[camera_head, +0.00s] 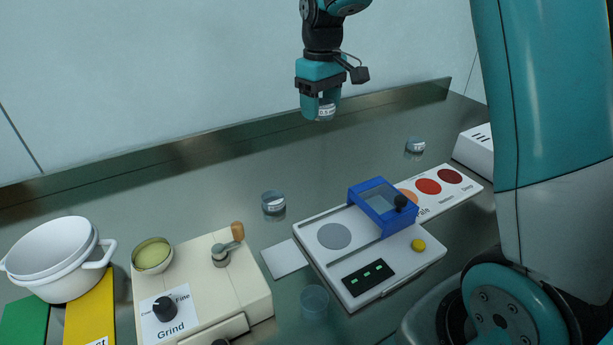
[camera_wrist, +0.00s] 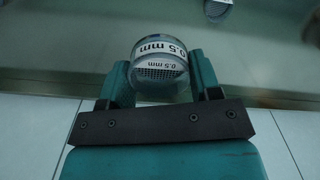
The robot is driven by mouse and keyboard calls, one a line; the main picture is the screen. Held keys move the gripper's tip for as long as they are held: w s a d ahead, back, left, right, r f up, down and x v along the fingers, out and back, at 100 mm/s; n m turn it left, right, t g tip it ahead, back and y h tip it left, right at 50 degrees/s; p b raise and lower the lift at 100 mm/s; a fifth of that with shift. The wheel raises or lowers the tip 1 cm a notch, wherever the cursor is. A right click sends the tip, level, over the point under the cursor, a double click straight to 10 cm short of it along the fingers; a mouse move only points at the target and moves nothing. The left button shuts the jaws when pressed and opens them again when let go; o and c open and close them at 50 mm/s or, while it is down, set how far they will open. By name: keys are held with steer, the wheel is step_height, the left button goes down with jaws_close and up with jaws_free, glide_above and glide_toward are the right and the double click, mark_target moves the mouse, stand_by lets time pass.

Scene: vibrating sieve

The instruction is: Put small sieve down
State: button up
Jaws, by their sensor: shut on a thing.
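My gripper (camera_head: 319,104) is shut on the small sieve (camera_head: 327,109), a short round clear piece with a white label. In the wrist view the sieve (camera_wrist: 160,68) sits between the two teal fingers of my gripper (camera_wrist: 160,82), and its label reads "0.5 mm". A dark mesh shows inside it. My gripper holds it high above the metal worktop (camera_head: 200,190), near the back. Two similar small round pieces stand on the worktop: one left of centre (camera_head: 273,203) and one farther back on the right (camera_head: 415,146). Their labels are too small to read.
A white device (camera_head: 325,262) with a blue lidded box (camera_head: 383,205) stands at centre right. A cream grinder (camera_head: 200,280), a white pot (camera_head: 52,258) and a clear cup (camera_head: 314,302) are in front. A colour chart (camera_head: 452,190) lies to the right. The worktop's back middle is clear.

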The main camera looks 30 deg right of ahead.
mark_target(317, 188)
steer(key=f, duration=0.6)
steer(key=f+p, duration=0.1)
steer(key=f, duration=1.3)
steer(key=shift+w, duration=0.25)
steer(key=shift+f, duration=0.15)
steer(key=o, duration=0.9)
step_height(317, 188, up, 12)
steer(key=b, duration=0.1)
steer(key=s+a+r+n+y, duration=0.2)
steer(key=s+a+r, duration=0.5)
steer(key=s+a, duration=0.7)
steer(key=s, duration=0.3)
steer(key=s+a+r+n+y, duration=0.1)
steer(key=s+a, duration=0.1)
steer(key=s, duration=0.3)
steer(key=s+a+r+y, duration=0.1)
steer(key=s+a, duration=0.1)
steer(key=s, duration=0.4)
steer(key=shift+s+a+r, duration=0.1)
